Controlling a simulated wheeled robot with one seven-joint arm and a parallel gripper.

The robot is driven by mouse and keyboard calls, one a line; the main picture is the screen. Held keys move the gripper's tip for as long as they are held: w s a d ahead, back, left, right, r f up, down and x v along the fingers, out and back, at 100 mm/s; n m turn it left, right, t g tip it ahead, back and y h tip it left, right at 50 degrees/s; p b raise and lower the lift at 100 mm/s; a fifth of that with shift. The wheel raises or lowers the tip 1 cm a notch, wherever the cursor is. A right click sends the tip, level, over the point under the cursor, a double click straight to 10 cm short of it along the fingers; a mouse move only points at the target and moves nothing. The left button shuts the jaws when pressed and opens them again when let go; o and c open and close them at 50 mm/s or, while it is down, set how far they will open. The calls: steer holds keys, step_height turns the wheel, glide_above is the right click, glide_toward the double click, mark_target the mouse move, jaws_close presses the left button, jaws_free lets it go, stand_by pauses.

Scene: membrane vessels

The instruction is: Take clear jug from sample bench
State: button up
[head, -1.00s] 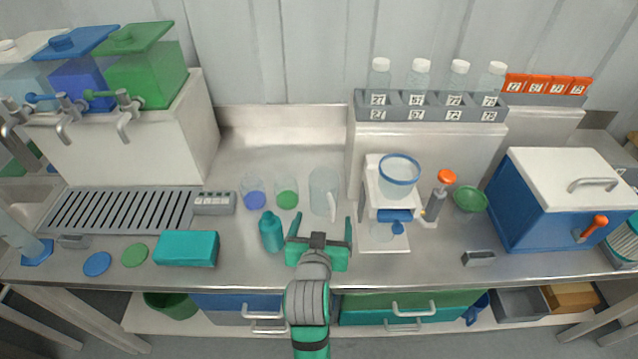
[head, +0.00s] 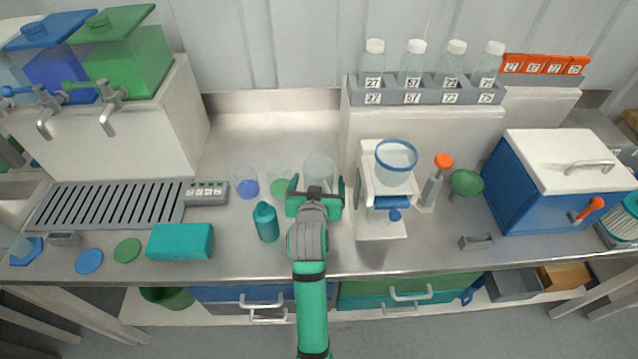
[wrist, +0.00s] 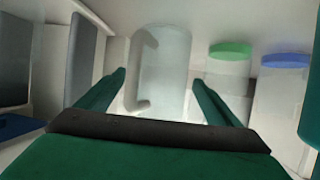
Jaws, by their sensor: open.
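The clear jug (head: 319,166) stands on the steel bench, its lower part hidden behind my gripper in the head view. In the wrist view the jug (wrist: 168,75) is upright ahead, with its pale handle on the left side. My gripper (head: 316,184) is open. In the wrist view its two green fingers (wrist: 160,95) lie to either side of the jug, and nothing shows as gripped. Whether the fingers touch the jug I cannot tell.
Left of the jug stand a clear beaker with a green base (head: 281,186) and one with a blue base (head: 246,182). A teal bottle (head: 266,222) stands in front of them. The white filter stand (head: 371,185) is close on the right.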

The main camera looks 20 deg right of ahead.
steer(key=shift+x, duration=1)
steer(key=c, duration=1.2)
steer(key=shift+r, duration=0.1)
